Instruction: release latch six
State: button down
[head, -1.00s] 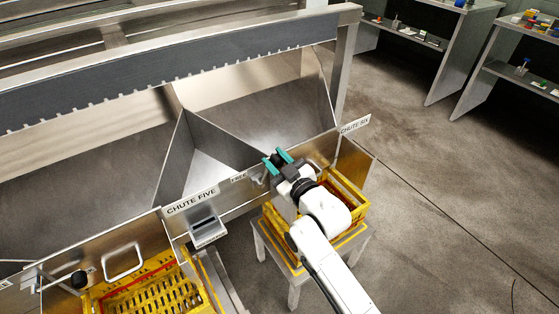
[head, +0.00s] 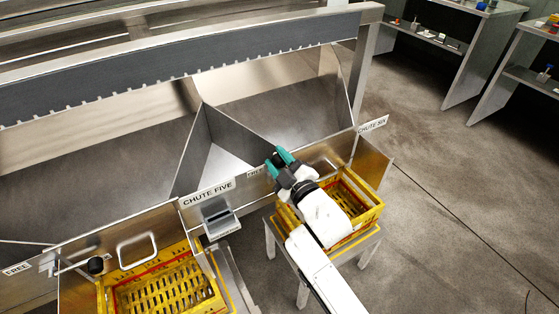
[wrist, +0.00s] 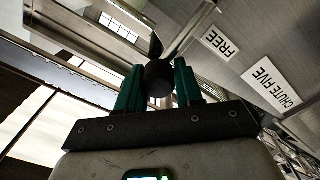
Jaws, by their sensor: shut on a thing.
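My gripper (head: 279,159), with green fingers, is at the front plate of the chute to the right of the chute five sign. In the wrist view its fingers stand on either side of a dark round knob (wrist: 158,78) and are shut on it. A metal lever arm (wrist: 190,32) runs from the knob up to the right, so this looks like the latch six lever. A white FREE label (wrist: 221,42) is close beside it; in the head view the gripper partly covers this label (head: 254,174).
The chute six sign (head: 373,124) stands out at the right; the chute five sign (head: 208,192) is left. A yellow crate (head: 366,213) on a grey stand is below my arm. Another latch knob (head: 96,265) and yellow crate (head: 178,304) are left.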

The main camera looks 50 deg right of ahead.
jog(key=shift+s+d+f, duration=0.1)
jog(key=shift+d, duration=0.05)
jog(key=c, duration=1)
grip_release()
jog(key=shift+o, duration=1.1)
jog(key=v, duration=1)
jog(key=shift+s+a, duration=0.2)
jog(key=shift+s, duration=0.15)
